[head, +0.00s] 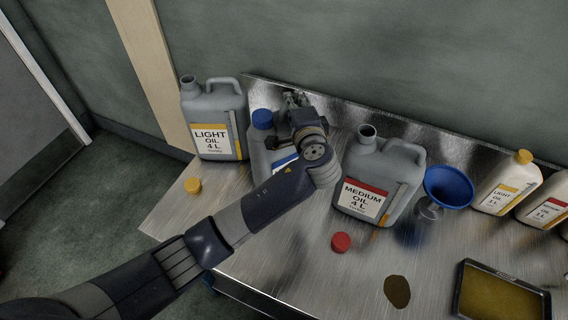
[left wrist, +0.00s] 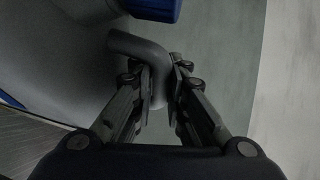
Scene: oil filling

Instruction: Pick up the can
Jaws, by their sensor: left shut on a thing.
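A grey can with a blue cap (head: 262,119) stands on the metal table between two other grey cans. Its blue-edged label is mostly hidden behind my left arm. My left gripper (head: 293,100) is at the top of this can, over its handle. In the left wrist view, my left gripper (left wrist: 160,88) is shut on the can's grey handle (left wrist: 137,46). The blue cap (left wrist: 152,8) shows at the top of that view. I cannot tell whether the can is off the table. My right gripper is not in view.
A light oil can (head: 205,112) stands left and a medium oil can (head: 372,165) right, both uncapped. A yellow cap (head: 192,186), red cap (head: 341,242), blue funnel (head: 448,186), oil spot (head: 397,291) and tray (head: 458,292) are on the table. White bottles (head: 507,187) stand far right.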

